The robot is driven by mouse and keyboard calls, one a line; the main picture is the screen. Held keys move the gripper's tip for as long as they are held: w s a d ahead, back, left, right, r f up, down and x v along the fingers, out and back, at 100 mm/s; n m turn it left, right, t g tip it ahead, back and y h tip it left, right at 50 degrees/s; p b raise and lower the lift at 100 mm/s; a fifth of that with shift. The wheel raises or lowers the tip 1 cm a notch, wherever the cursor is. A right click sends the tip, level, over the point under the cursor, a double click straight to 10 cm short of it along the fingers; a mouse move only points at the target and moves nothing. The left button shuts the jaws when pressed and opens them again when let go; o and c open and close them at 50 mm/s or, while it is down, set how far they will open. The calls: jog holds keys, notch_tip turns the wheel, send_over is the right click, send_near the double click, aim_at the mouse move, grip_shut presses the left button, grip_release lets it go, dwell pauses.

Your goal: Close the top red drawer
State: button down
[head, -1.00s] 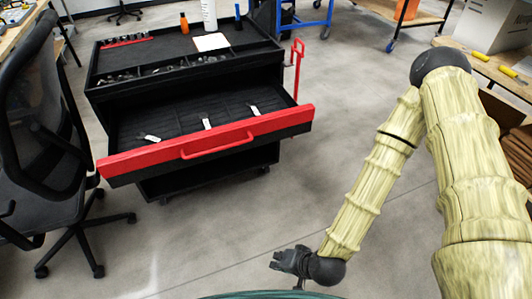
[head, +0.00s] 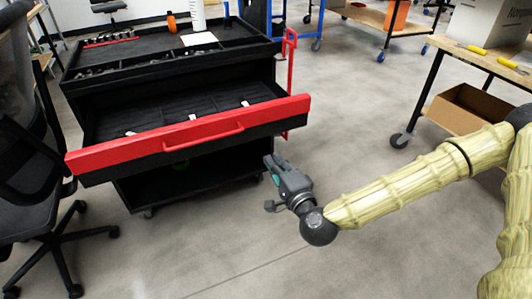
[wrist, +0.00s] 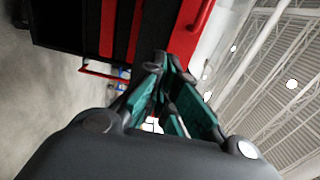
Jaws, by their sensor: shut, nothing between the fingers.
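The top red drawer (head: 190,137) of the black tool cart (head: 185,196) is pulled open toward me in the head view. Its red handle (head: 204,139) runs along the front, and a few small light items lie inside. My gripper (head: 270,166) is shut and empty, in front of and below the drawer's right part, apart from it in the head view. In the wrist view my shut fingers (wrist: 163,62) point toward the cart, with red drawer fronts (wrist: 128,28) and a red handle (wrist: 203,14) beyond them, the picture being turned sideways.
A black office chair (head: 30,160) stands left of the cart. A bench with a cardboard box (head: 470,108) is at right. Grey floor is clear between cart and bench.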

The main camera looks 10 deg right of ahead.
aim_at(253, 130)
jog(key=b+x, duration=0.1)
jog(key=x, duration=1.2)
jog(key=shift+w+a+f+b, duration=0.1)
jog(key=shift+b, duration=0.3)
